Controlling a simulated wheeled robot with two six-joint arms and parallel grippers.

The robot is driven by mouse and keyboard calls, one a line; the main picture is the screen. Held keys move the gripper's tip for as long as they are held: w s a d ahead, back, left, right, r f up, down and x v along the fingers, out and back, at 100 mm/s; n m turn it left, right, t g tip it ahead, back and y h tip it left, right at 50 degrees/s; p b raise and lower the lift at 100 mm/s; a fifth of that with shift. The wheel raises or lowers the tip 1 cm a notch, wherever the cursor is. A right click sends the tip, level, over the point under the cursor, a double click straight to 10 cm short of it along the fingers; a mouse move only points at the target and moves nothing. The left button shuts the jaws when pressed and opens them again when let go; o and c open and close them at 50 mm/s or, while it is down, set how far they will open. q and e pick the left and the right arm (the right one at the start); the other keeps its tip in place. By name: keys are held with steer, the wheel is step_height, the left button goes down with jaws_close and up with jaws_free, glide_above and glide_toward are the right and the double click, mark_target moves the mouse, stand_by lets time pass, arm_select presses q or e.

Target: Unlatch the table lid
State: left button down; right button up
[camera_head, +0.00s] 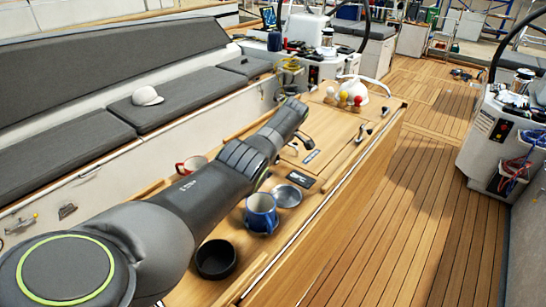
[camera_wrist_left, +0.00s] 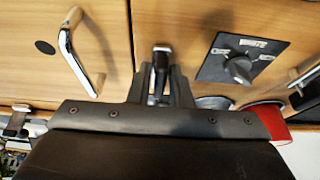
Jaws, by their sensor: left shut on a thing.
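The wooden table lid (camera_head: 330,122) is on the long cockpit table and lies flat. My left arm reaches over the table from the lower left, its gripper (camera_head: 308,141) low at the lid. In the left wrist view my left gripper (camera_wrist_left: 163,80) is shut on a small dark latch (camera_wrist_left: 162,55) with a metallic face, at a seam in the wood (camera_wrist_left: 190,25). The fingers cover the latch's lower part, so whether it is turned is hard to tell. My right gripper is not in view.
A chrome handle (camera_wrist_left: 80,50) and a knob on a black plate (camera_wrist_left: 238,66) flank the gripper. A blue mug (camera_head: 260,212), black bowl (camera_head: 215,259), metal dish (camera_head: 287,195) and red mug (camera_head: 184,165) stand near my arm. The deck (camera_head: 430,200) on the right is clear.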

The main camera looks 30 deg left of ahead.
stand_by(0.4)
arm_select(q)
steer(key=c, duration=1.5)
jaws_free()
steer(key=shift+o, duration=0.2)
steer(key=shift+r, duration=0.1)
steer(key=shift+d+r, duration=0.15)
steer(key=shift+r, duration=0.1)
steer(key=b+v, duration=0.2)
steer(key=v, duration=1.4)
steer(key=shift+r, duration=0.4)
